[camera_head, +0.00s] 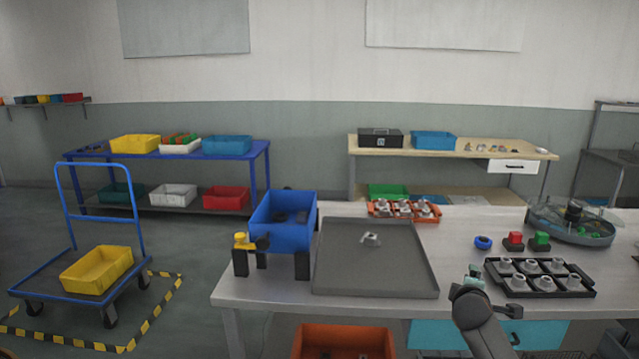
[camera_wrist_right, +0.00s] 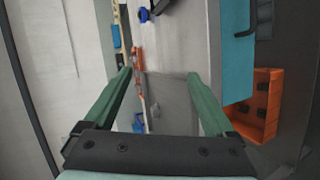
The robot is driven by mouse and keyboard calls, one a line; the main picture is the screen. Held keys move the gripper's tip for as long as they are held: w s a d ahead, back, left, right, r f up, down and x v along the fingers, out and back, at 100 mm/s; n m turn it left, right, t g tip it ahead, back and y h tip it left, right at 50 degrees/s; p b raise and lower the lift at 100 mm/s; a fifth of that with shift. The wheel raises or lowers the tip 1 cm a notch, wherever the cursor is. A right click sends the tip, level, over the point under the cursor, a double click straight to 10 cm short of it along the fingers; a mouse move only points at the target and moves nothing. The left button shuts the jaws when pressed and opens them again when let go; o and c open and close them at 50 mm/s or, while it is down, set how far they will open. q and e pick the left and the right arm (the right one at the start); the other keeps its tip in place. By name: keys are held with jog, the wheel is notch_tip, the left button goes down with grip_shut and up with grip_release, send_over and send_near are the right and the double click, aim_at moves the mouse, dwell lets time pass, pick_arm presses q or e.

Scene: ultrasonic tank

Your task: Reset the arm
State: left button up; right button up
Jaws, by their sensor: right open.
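My right arm comes in from the bottom right of the head view, its gripper (camera_head: 474,276) at the table's front edge, left of the black rack (camera_head: 590,291). In the right wrist view the green fingers of this gripper (camera_wrist_right: 159,75) are wide apart with nothing between them. My left gripper is not in view. The blue tank (camera_head: 283,235) stands on black legs at the table's left end, with a yellow valve (camera_head: 242,241). A single metal part (camera_head: 370,239) lies in the grey tray (camera_head: 400,283).
The black rack holds several metal parts. An orange rack (camera_head: 404,211) stands behind the tray. A blue ring (camera_head: 482,242), red button (camera_head: 515,237), green button (camera_head: 541,238) and round machine (camera_head: 570,222) are at right. An orange bin (camera_head: 342,341) sits below the table.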

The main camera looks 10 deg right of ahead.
jog(key=w+a+r+m+t+y, duration=0.5)
jog(key=a+r+m+t+y, duration=0.15)
jog(key=a+m, duration=0.2)
jog(key=s+a+f+g+y, duration=0.1)
jog(key=s+a+f, duration=0.2)
jog(key=s+f, duration=0.3)
jog(key=s+a+f+n+g, duration=0.15)
jog(key=s+a+f, duration=0.25)
jog(key=f, duration=0.4)
jog(key=s+a+f+g+y, duration=0.1)
jog(key=s+a+f, duration=0.2)
jog(key=s+f, duration=0.3)
jog(key=s+a+f+g, duration=0.2)
jog(key=s+a+f, duration=0.2)
jog(key=s, duration=0.8)
jog(key=s+a+f+m+g+y, duration=0.1)
jog(key=s+a+f, duration=0.4)
jog(key=s, duration=0.8)
notch_tip(320, 180, down, 3)
jog(key=shift+f+g, duration=0.1)
jog(key=shift+g, duration=0.8)
jog(key=shift+s+y, duration=0.1)
jog(key=shift+y, duration=0.15)
